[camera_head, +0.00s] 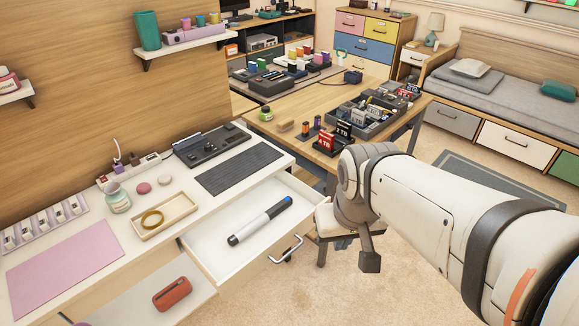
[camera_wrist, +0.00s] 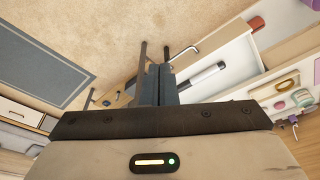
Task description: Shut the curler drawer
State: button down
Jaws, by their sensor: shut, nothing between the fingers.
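The drawer (camera_head: 225,262) under the white desk is pulled open, and a white and dark curler with a blue tip (camera_head: 260,220) lies inside it. Its metal bar handle (camera_head: 286,250) is on the front panel. My gripper (camera_head: 370,264) is right of the handle in the head view, apart from the drawer front. In the wrist view my gripper's fingers (camera_wrist: 159,76) are together and empty. The drawer (camera_wrist: 232,58), handle (camera_wrist: 184,51) and curler (camera_wrist: 203,78) show beyond and to the right of the fingers.
The white desk (camera_head: 95,285) holds a tray, a keyboard and small items. A red case (camera_head: 172,293) lies on a lower surface left of the drawer. A stool (camera_head: 345,222) stands close behind my gripper. Carpet (camera_head: 340,300) in front of the drawer is clear.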

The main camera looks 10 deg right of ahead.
notch_tip(320, 180, down, 6)
jog(key=a+m+g+y+b, duration=0.1)
jog(key=m+g+y+b, duration=0.1)
jog(key=b, duration=0.2)
jog(key=m+t+y+b, duration=0.9)
jog(key=m+t+b, duration=0.75)
jog(key=m, duration=1.05)
send_near(303, 221)
jog(key=w+a+g+b, duration=0.1)
jog(key=w, duration=0.1)
jog(key=w+a+r+b, duration=0.1)
jog(key=b, duration=0.1)
jog(key=w+a+g+b, duration=0.1)
jog(key=w+b, duration=0.1)
jog(key=shift+w+r+g, duration=0.25)
jog(key=shift+w+g, duration=0.1)
